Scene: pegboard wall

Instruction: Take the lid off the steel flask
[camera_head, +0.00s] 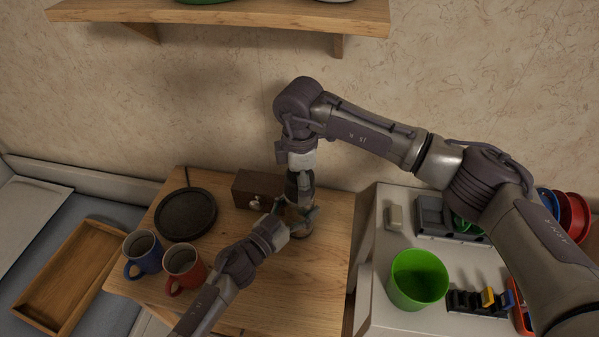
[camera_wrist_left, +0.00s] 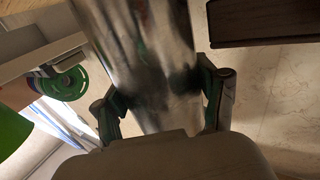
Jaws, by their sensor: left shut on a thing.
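The steel flask (camera_head: 302,229) stands on the wooden table and is mostly covered by my grippers in the head view. In the left wrist view, the shiny steel body of the flask (camera_wrist_left: 150,60) fills the space between the fingers. My left gripper (camera_head: 294,214) is shut on the flask body from the front left. My right gripper (camera_head: 299,184) points down from above, right over the flask's top. The lid cannot be made out there, and whether the right fingers are open or shut is unclear.
A brown box (camera_head: 258,188) stands close behind the flask. A black pan (camera_head: 186,213), a blue mug (camera_head: 143,253) and a red mug (camera_head: 183,268) are to the left. A green bucket (camera_head: 419,280) stands on the white surface at right. The table's front right (camera_head: 310,290) is clear.

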